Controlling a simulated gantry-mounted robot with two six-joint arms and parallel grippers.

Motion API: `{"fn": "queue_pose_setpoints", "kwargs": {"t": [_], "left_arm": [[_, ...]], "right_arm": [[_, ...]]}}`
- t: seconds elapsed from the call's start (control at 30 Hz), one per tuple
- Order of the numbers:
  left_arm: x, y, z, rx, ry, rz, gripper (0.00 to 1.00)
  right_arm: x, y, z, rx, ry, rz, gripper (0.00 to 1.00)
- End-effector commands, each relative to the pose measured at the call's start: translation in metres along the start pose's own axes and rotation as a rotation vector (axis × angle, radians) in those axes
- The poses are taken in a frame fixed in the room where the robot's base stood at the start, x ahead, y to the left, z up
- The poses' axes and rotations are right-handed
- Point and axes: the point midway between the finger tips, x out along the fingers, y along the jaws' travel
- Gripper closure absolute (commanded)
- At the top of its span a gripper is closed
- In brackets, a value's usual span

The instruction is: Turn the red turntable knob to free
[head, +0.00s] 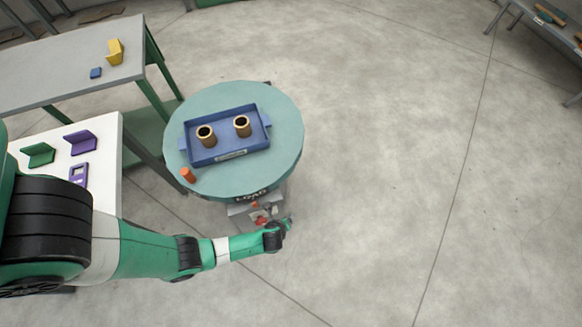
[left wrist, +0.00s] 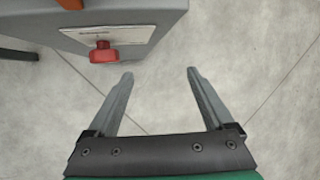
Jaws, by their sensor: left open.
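The red turntable knob (left wrist: 104,53) shows in the left wrist view on a pale label plate (left wrist: 130,36) on the grey housing (left wrist: 168,18). In the head view the housing (head: 240,210) sits below the round turntable (head: 285,150), in front of its edge marked LOAD. My left gripper (left wrist: 160,75) is open and empty, fingers pointing toward the housing. The knob lies just beyond the left fingertip and a little left of it, not between the fingers. In the head view my left gripper (head: 287,223) is small beside the housing's lower right. My right gripper is not in view.
A blue tray (head: 262,152) with two brown rings (head: 241,126) sits on the turntable, near an orange peg (head: 188,174). A white table (head: 107,180) with green and purple parts and a grey bench (head: 40,75) stand at left.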

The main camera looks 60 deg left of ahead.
Motion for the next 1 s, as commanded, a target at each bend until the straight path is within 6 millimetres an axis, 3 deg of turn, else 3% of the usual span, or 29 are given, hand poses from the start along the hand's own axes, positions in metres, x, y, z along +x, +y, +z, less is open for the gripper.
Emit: {"fn": "queue_pose_setpoints", "kwargs": {"t": [0.03,0.13,0.43,0.57,1.0], "left_arm": [[-0.026,0.036,0.010,0.033,0.001,0.068,0.14],[-0.039,0.069,0.014,0.057,0.002,0.116,0.14],[-0.035,0.074,0.013,0.057,0.004,0.119,0.14],[-0.019,0.076,0.011,0.054,0.004,0.119,0.14],[0.061,0.085,0.010,0.053,0.004,0.118,0.14]], "right_arm": [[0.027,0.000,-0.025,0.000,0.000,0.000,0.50],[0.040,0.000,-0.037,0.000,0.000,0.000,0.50],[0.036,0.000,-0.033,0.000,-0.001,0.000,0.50],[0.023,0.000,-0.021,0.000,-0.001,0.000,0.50],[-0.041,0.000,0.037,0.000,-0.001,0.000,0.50]]}}
